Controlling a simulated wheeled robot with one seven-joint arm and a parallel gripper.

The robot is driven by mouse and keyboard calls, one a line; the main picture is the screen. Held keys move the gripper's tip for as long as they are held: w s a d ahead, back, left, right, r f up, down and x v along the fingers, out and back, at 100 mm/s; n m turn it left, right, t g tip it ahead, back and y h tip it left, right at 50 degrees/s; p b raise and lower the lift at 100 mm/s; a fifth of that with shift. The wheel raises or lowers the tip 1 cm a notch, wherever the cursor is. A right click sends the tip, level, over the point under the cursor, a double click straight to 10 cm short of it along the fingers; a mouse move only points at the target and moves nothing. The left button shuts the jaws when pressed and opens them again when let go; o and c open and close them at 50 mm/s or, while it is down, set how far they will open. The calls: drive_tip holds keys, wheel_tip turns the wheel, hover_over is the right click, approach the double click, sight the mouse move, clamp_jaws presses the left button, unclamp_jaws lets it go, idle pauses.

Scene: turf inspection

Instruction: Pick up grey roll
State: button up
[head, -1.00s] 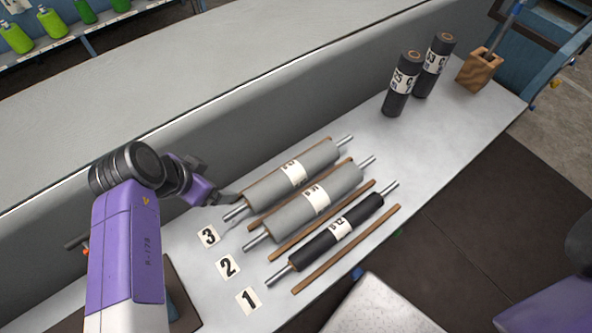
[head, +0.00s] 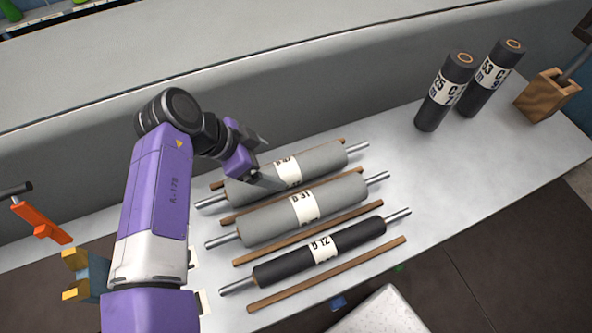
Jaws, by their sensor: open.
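Two grey rolls with metal shaft ends and white labels lie on the light bench. The farther grey roll (head: 322,159) is next to the back wall, and the nearer grey roll (head: 335,196) lies in front of it. My gripper (head: 266,163) is open above the left half of the farther grey roll. One finger hides part of that roll beside its label. I cannot tell whether the fingers touch it.
A black roll (head: 360,234) lies in front of the grey ones, with wooden strips (head: 330,275) between and beside them. Two dark rolls (head: 447,92) (head: 492,78) stand upright at the back right near a wooden holder (head: 545,97). The bench's right part (head: 480,155) is clear.

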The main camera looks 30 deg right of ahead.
sight(280, 168)
drive_tip(key=p+x, duration=0.1)
drive_tip(key=x, duration=0.6)
drive_tip(key=shift+f, duration=0.1)
clamp_jaws()
idle(0.3)
